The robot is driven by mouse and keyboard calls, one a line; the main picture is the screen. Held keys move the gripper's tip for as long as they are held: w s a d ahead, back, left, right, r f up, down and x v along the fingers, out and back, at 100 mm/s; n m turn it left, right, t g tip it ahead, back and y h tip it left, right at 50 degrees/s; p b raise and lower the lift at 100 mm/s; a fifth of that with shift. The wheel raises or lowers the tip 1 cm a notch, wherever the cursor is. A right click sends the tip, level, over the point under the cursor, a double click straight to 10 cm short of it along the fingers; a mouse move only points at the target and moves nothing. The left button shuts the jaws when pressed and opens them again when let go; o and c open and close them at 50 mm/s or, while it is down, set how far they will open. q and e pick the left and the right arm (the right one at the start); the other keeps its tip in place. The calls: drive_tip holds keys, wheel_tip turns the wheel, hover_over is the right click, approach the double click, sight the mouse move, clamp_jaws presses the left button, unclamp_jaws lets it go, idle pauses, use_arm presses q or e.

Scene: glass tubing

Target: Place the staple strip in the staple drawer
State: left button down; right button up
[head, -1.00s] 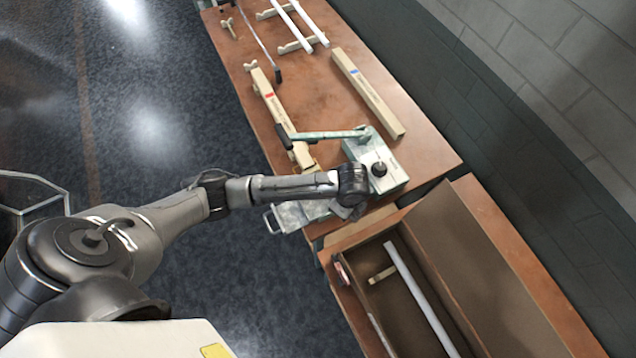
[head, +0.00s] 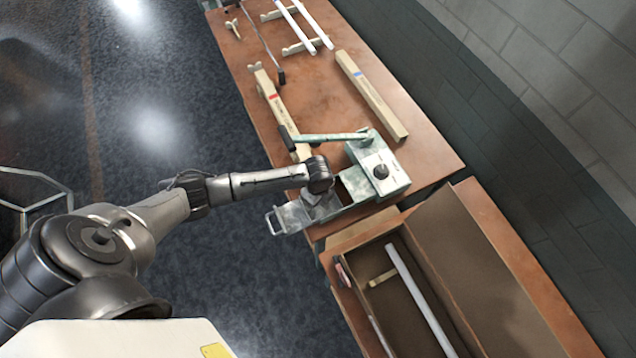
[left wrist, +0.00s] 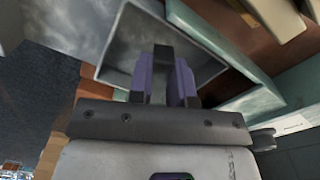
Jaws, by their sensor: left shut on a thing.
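The green-grey stapling machine (head: 378,170) sits at the near end of the brown bench, its metal drawer (head: 293,215) pulled out to the left with a handle at its end. My left gripper (left wrist: 163,82) is over the drawer, largely hidden by my wrist in the head view. In the left wrist view its purple fingers are closed on a narrow dark grey piece, seemingly the staple strip (left wrist: 161,68), in front of the open metal tray. Whether the strip touches the tray floor cannot be told. My right gripper is not in view.
A lever arm (head: 330,137) extends from the machine close to my wrist. Wooden beams with red (head: 275,105) and blue (head: 370,95) marks lie farther up the bench. An open brown box (head: 465,270) holding a white tube (head: 418,300) stands at the near right.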

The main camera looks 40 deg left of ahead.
use_arm(q)
drive_tip(key=shift+f, duration=0.8)
drive_tip(key=shift+f, duration=0.15)
drive_tip(key=c, duration=1.1)
unclamp_jaws()
drive_tip(key=shift+o, duration=0.2)
drive_tip(key=shift+r, duration=3.9)
drive_tip(key=shift+n+t+h, duration=0.3)
drive_tip(key=shift+n+h, duration=0.1)
drive_tip(key=shift+n, duration=0.2)
drive_tip(key=s+d, duration=0.2)
drive_tip(key=d, duration=0.1)
drive_tip(key=s+d, duration=0.1)
drive_tip(key=shift+s+d+f, duration=0.15)
drive_tip(key=shift+s+d, duration=0.15)
drive_tip(key=shift+d, duration=0.1)
drive_tip(key=s+d+r+n+t+h, duration=0.1)
drive_tip(key=s+d+r+n, duration=0.15)
drive_tip(key=s+d, duration=0.3)
drive_tip(key=s+a+r+n+t, duration=0.1)
drive_tip(key=s+a+r+n, duration=0.1)
drive_tip(key=s+n, duration=0.3)
drive_tip(key=s+a+r+n+t+y, duration=0.1)
drive_tip(key=s+a+r+n, duration=0.1)
drive_tip(key=s+r+n, duration=0.2)
drive_tip(key=shift+s+n+y, duration=0.3)
drive_tip(key=shift+s+n, duration=0.95)
drive_tip(key=shift+s, duration=0.35)
